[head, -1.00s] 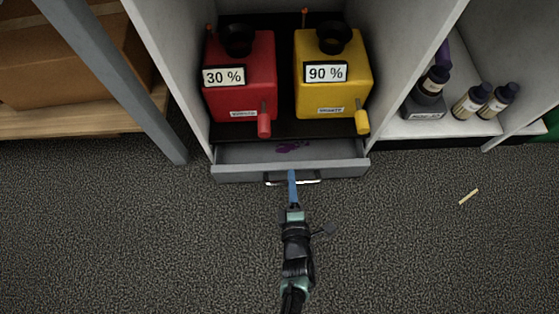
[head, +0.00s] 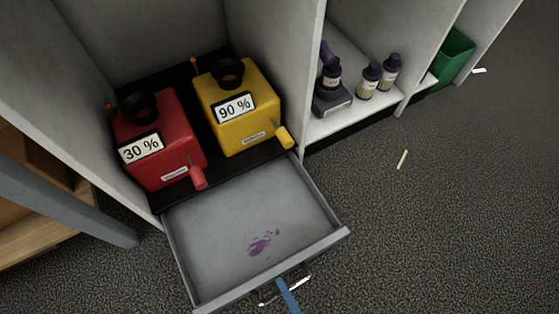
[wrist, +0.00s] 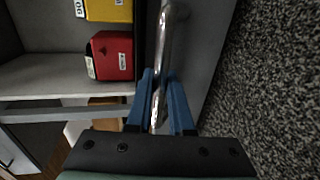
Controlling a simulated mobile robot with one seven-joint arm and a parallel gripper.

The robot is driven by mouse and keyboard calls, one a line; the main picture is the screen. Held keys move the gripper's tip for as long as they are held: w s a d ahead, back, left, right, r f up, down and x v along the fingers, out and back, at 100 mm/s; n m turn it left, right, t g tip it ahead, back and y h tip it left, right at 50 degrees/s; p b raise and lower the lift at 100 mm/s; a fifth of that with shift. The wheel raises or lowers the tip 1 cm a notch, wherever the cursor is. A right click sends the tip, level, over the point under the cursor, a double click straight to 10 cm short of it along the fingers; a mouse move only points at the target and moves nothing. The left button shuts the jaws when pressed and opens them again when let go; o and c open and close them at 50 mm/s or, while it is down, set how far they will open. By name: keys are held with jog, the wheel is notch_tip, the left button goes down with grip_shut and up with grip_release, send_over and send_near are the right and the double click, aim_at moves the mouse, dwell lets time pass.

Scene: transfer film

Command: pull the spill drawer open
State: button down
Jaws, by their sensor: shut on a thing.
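The grey spill drawer (head: 225,215) stands well out from the cabinet in the head view, with a purple stain (head: 263,243) on its floor. Its metal bar handle (head: 299,286) is on the front face. My gripper (head: 285,288) is at the handle, with only a blue finger part showing at the bottom edge. In the wrist view my gripper (wrist: 160,95) has its two blue fingers on either side of the shiny handle (wrist: 168,45), shut on it.
A red container (head: 155,140) marked 30 % and a yellow container (head: 240,105) marked 90 % stand above the drawer. Bottles (head: 368,79) stand on the shelf to the right, with a green bin (head: 453,57) beyond. The carpet floor (head: 440,200) at right is mostly clear.

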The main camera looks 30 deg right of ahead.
dwell(0.3)
jog(key=c, duration=0.8)
grip_release()
jog(key=shift+s, duration=0.1)
jog(key=p+v, duration=0.2)
jog(key=v, duration=1.1)
jog(key=shift+p, duration=0.35)
